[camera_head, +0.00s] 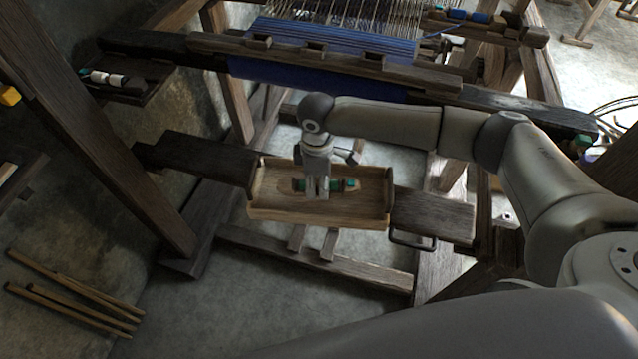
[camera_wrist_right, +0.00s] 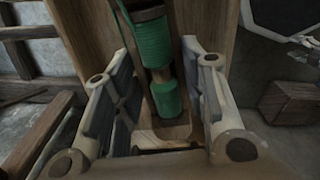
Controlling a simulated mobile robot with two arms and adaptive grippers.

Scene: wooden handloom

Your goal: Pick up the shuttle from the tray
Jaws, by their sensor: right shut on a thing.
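The shuttle (camera_head: 350,185) lies in the wooden tray (camera_head: 270,213), with green thread showing on both sides of my right gripper (camera_head: 317,196). The right gripper points down into the tray from above and is shut on the shuttle near its middle. In the right wrist view the shuttle's green thread (camera_wrist_right: 154,42) runs between the two fingers of the right gripper (camera_wrist_right: 155,125). The fingers hide part of the shuttle's sides. I cannot tell whether the shuttle touches the tray floor. My left gripper is not in view.
The tray sits on a dark bench (camera_head: 433,216) between the loom's posts. Blue cloth (camera_head: 300,85) and a beam lie behind it. Several wooden sticks (camera_head: 75,290) lie on the floor at lower left. A small shelf (camera_head: 125,85) with white spools is at upper left.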

